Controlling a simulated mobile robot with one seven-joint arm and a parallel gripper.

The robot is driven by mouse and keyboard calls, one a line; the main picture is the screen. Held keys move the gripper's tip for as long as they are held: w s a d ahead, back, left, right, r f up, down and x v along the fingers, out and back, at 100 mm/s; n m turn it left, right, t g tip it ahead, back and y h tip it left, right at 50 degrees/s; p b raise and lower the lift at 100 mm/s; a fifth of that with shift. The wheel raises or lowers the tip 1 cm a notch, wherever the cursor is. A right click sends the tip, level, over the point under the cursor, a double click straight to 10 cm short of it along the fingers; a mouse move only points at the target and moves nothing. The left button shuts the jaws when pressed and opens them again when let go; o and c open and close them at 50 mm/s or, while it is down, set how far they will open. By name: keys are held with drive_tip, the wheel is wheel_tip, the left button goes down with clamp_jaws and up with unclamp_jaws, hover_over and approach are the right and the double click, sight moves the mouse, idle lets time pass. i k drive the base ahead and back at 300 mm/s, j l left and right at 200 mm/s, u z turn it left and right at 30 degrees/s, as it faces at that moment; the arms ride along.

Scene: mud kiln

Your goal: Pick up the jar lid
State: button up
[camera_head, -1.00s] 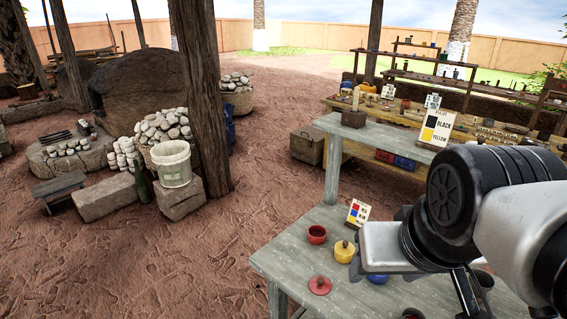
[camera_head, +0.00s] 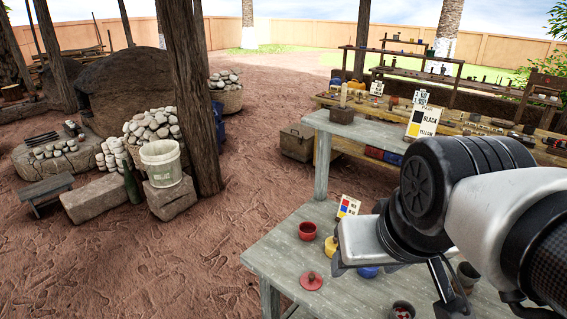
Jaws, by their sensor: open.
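A round red lid (camera_head: 312,282) with a small knob lies flat on the grey wooden table (camera_head: 275,262), near its front left part. A red bowl-like pot (camera_head: 307,231) stands behind it. A blue pot (camera_head: 367,272) shows below the hand, between the fingers. I cannot tell which jar the lid belongs to.
A small colour card (camera_head: 347,207) stands behind the pots. A dark cup (camera_head: 467,275) and a small pot (camera_head: 402,310) are at the right and front.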

sight(310, 281)
drive_tip(key=i+j, duration=0.15)
drive_tip(key=j, duration=0.15)
drive_tip(key=i+j+z, duration=0.1)
drive_tip(key=j, duration=0.2)
drive_tip(key=i+j, duration=0.2)
drive_tip(key=j, duration=0.15)
drive_tip(key=i+j+z, duration=0.2)
drive_tip(key=k+l, duration=0.1)
